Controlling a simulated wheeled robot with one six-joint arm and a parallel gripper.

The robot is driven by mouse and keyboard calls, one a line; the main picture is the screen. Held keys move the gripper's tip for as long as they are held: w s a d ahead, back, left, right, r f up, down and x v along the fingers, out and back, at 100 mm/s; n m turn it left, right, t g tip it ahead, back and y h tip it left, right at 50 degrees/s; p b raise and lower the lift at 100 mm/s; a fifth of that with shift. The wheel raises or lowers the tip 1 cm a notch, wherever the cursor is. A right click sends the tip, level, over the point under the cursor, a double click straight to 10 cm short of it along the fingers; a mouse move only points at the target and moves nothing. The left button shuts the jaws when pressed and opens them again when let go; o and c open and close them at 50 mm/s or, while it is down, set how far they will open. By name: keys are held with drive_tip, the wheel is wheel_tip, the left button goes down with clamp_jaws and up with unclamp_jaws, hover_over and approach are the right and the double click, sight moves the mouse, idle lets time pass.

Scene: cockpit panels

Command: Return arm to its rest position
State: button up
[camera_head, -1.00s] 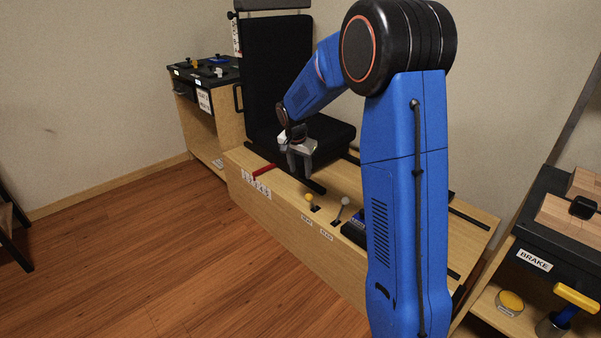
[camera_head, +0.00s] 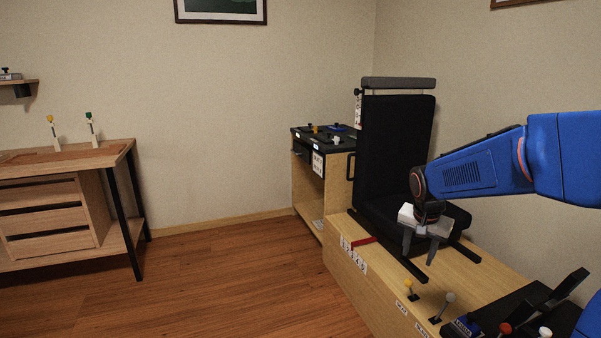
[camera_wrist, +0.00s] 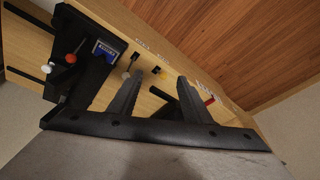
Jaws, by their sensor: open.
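My blue arm (camera_head: 480,167) reaches in from the right of the head view. My gripper (camera_head: 419,256) hangs with its two grey fingers apart and nothing between them, above the wooden seat base (camera_head: 375,285) and in front of the black seat (camera_head: 395,160). In the wrist view the open fingers (camera_wrist: 158,98) point toward the panel. The fingers appear clear of these levers.
A side panel (camera_head: 323,140) with small controls stands left of the seat. A black console (camera_head: 525,310) with red and white knobs is at the lower right. A wooden desk (camera_head: 70,160) with drawers stands at the far left. The floor (camera_head: 220,275) between is clear.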

drive_tip(key=s+a+r+n+t, duration=0.1)
drive_tip(key=s+n, duration=0.3)
drive_tip(key=s, duration=1.1)
drive_tip(key=s+a+r+n+t+y, duration=0.1)
drive_tip(key=s+a+n, duration=0.2)
drive_tip(key=s, duration=1.3)
drive_tip(key=shift+s+a+n, duration=0.15)
drive_tip(key=shift+a+n, duration=0.15)
drive_tip(key=shift+n, duration=0.1)
